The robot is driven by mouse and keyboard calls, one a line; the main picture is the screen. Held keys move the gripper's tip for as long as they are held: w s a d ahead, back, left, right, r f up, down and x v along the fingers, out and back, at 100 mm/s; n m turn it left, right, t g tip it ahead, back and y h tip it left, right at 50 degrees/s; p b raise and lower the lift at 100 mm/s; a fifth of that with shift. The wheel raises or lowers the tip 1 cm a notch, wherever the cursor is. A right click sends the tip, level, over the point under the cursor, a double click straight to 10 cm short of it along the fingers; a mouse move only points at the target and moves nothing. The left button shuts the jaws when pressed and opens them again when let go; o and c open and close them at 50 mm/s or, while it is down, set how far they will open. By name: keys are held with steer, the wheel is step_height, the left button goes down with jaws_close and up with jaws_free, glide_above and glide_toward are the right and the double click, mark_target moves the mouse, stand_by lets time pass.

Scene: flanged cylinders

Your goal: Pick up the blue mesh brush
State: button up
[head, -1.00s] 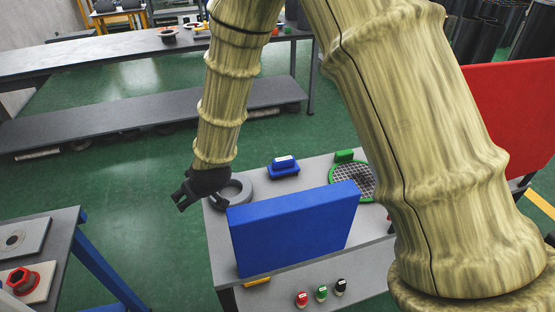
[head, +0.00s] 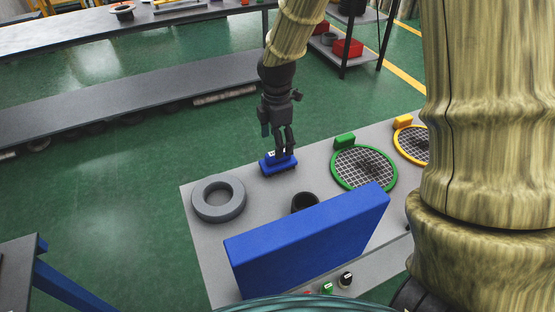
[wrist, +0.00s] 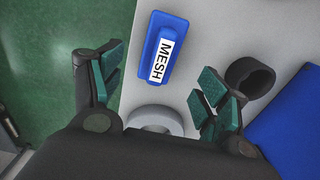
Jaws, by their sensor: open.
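The blue mesh brush (head: 279,164) is a small blue block with a white label on top. It lies on the grey table (head: 225,255) near the far edge. In the wrist view the brush (wrist: 160,48) shows the label "MESH", slightly tilted, ahead of and between the lines of my fingers. My gripper (head: 284,148) points down over the brush in the head view and covers part of it. In the wrist view my gripper (wrist: 160,85) has its fingers spread wide with nothing between the pads. I cannot tell how high the fingertips are above the brush.
A grey ring (head: 219,199) lies left of the brush. A dark hollow cylinder (head: 304,201) stands nearer, beside an upright blue panel (head: 308,240). A green-rimmed mesh disc (head: 364,168) with a green block (head: 344,140) lies right, with a yellow-rimmed disc (head: 412,144) beyond.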

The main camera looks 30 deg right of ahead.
mark_target(278, 161)
step_height(278, 161, down, 3)
steer(key=shift+w+a, duration=0.1)
steer(key=shift+f+p, duration=0.55)
steer(key=shift+f, duration=0.45)
steer(key=shift+d+f+p, duration=0.15)
steer(key=shift+f+p, duration=0.1)
steer(key=shift+f, duration=0.7)
steer(key=shift+d+f+p, duration=0.15)
steer(key=shift+f+p, duration=0.1)
steer(key=shift+f, duration=0.7)
steer(key=c, duration=1.2)
steer(key=shift+r, duration=0.1)
step_height(278, 161, up, 18)
steer(key=b, duration=0.3)
